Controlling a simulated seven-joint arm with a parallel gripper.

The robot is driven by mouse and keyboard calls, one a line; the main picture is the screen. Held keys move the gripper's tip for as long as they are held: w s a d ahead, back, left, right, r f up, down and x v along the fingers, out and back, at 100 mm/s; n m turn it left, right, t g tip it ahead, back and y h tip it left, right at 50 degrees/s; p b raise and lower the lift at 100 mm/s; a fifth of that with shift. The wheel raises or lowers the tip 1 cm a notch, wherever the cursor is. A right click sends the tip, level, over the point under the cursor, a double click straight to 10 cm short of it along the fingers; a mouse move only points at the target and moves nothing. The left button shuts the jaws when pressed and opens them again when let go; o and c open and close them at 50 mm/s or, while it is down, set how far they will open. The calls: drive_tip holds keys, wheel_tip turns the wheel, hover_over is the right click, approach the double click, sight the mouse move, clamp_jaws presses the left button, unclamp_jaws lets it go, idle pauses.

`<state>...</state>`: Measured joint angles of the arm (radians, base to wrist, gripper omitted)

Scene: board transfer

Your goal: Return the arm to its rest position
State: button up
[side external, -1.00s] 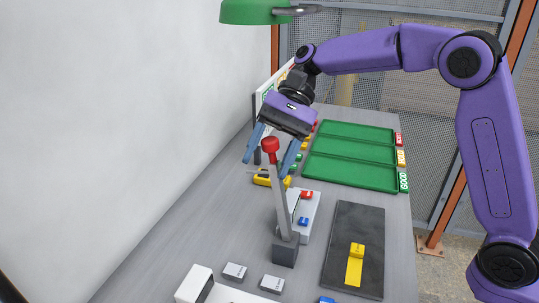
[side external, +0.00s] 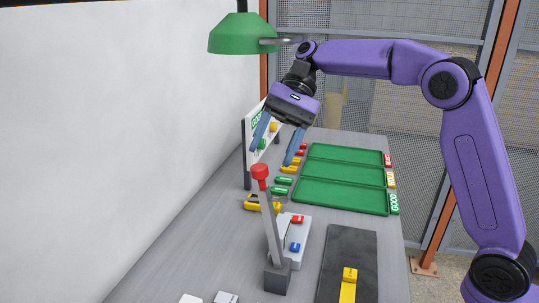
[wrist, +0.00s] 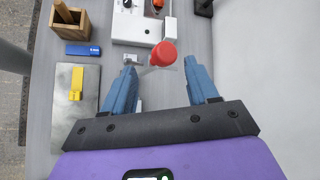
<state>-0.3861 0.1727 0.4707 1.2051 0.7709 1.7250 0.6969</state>
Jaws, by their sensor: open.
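My gripper (side external: 272,156) is open and empty, its blue fingers pointing down over the grey table (side external: 205,225). In the side view it hangs above and behind the red knob (side external: 260,171) of an upright grey lever (side external: 272,235), which leans slightly. In the wrist view the red knob (wrist: 163,54) shows between the open fingers (wrist: 160,72). The side view shows a clear gap between fingers and knob. My arm is bent, its forearm reaching left across the far part of the table.
Three green trays (side external: 340,194) lie at the right. A dark board (side external: 335,250) with a yellow block (side external: 348,285) is in front. A green lamp (side external: 240,40) hangs close above my wrist, and a white panel (side external: 247,160) stands behind. Small coloured pieces lie beside the lever.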

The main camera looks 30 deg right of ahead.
idle(0.4)
drive_tip(key=s+d+f+n+t+h, duration=0.1)
drive_tip(key=s+d+f+n, duration=0.4)
drive_tip(key=s, duration=0.5)
drive_tip(key=s+d+f+n+t+h, duration=0.2)
drive_tip(key=s+d+f+n+h, duration=0.2)
drive_tip(key=s+d+n, duration=0.3)
drive_tip(key=s+d+f+n+t+h, duration=0.1)
drive_tip(key=s+d+f+n+h, duration=0.1)
drive_tip(key=s+d+f+n, duration=0.4)
drive_tip(key=s+d, duration=0.3)
drive_tip(key=s, duration=0.4)
drive_tip(key=shift+s+f+t+h, duration=0.15)
drive_tip(key=shift+f+t+h, duration=0.15)
drive_tip(key=shift+f+t, duration=0.1)
